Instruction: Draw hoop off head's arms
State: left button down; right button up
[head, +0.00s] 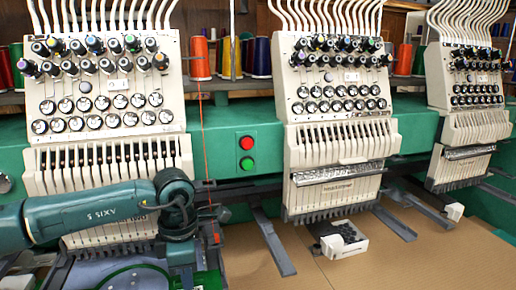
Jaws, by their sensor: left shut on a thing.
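A green hoop (108,281) shows at the bottom left, below the left embroidery head (110,100), with grey-blue cloth (84,271) by it. The bottom edge of the view cuts the hoop off. My left gripper (186,279) points down at the hoop's right side and is shut on it; its fingertips are partly cut off. My left forearm crosses in front of the head's lower part. The head's hoop arms are mostly hidden, so I cannot tell whether the hoop still sits on them. My right gripper is not in view.
A middle head (335,100) and a right head (468,90) stand along the green beam (235,125). Grey arms (272,240) stick out over the brown table (400,265). A white-and-black block (343,240) sits below the middle head. A red thread (203,140) hangs near my left wrist.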

pick_arm(q)
jog(key=shift+r, duration=0.2)
jog(key=shift+s+d, duration=0.2)
jog(key=shift+s, duration=0.45)
jog(key=shift+s+d, duration=0.15)
jog(key=shift+s, duration=0.45)
jog(key=shift+s+d+b, duration=0.25)
jog(key=shift+s+b, duration=0.1)
jog(key=shift+s, duration=0.45)
jog(key=shift+s+d+b, duration=0.2)
jog(key=shift+s+b, duration=0.15)
jog(key=shift+s, duration=0.4)
jog(key=shift+s+d, duration=0.1)
jog(key=shift+s, duration=0.3)
